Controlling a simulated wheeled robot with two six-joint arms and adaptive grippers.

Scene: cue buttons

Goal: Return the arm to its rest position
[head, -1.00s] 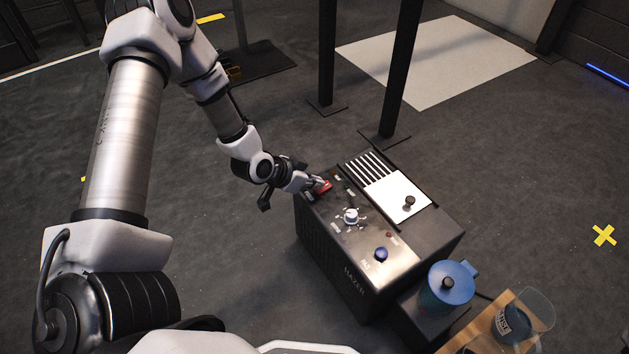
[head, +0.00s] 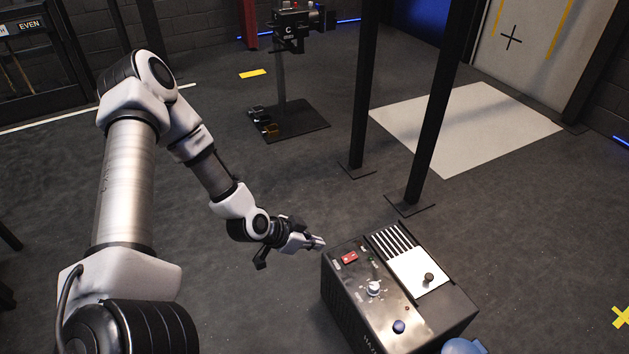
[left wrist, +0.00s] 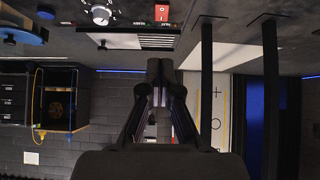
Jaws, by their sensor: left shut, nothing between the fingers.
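My left gripper (head: 318,243) is shut and empty. It hangs in the air just left of the far left corner of the black control box (head: 345,309), apart from the red rocker switch (head: 349,258) on its top panel. In the left wrist view the shut fingers (left wrist: 160,75) fill the middle, and the red switch (left wrist: 162,12) and white knob (left wrist: 100,13) show near the top edge. The left arm (head: 128,180) is bent, its elbow raised at the upper left. My right gripper is not in view.
The box also carries a white knob (head: 374,288), a blue button (head: 399,326) and a white plate with a dark knob (head: 429,277). Two black posts (head: 437,110) stand behind it. A stand with a device (head: 290,30) is farther back. The floor left of the box is clear.

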